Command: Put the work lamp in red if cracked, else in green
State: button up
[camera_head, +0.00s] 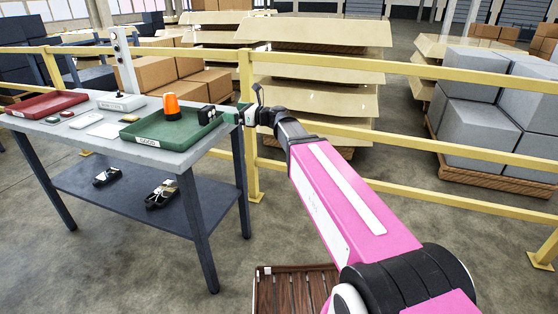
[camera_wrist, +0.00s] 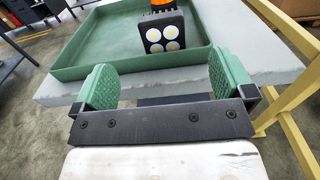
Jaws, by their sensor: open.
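The work lamp (camera_head: 206,114) is a black block in the green tray (camera_head: 185,142), at its right side. The wrist view shows the lamp's face (camera_wrist: 163,35) with several round white lenses with yellow centres. I see no crack on it at this size. An orange beacon (camera_head: 171,107) also stands in the green tray, behind the lamp in the wrist view. The red tray (camera_head: 45,104) is at the table's far left and looks empty. My gripper (camera_wrist: 165,82) is open and empty at the tray's near edge, apart from the lamp. Its green pads are wide apart.
The grey table (camera_head: 90,146) also holds a white device (camera_head: 121,102) with a post behind it and several small flat items. Black objects (camera_head: 162,193) lie on its lower shelf. A yellow railing (camera_head: 247,100) runs close behind the table.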

jog(key=s+d+f+n+g+h, duration=0.1)
jog(key=s+d+f+n+h, duration=0.2)
jog(key=f, duration=0.4)
jog(key=s+d+f+n+g+h, duration=0.1)
jog(key=d+f+n+h, duration=0.1)
jog(key=d+f+n, duration=0.35)
jog(key=s+d+f+n+g+h, duration=0.2)
jog(key=s+d+f+n+h, duration=0.3)
jog(key=d+f, duration=0.5)
jog(key=s+d+f+n+g+h, duration=0.2)
jog(key=s+d+f+n+h, duration=0.4)
jog(key=s+d+f+n, duration=0.3)
jog(key=d+f, duration=0.2)
jog(key=d, duration=0.1)
jog(key=shift+s+d+f+g+h, duration=0.2)
jog(key=shift+s+g+h, duration=0.1)
jog(key=shift+g, duration=0.1)
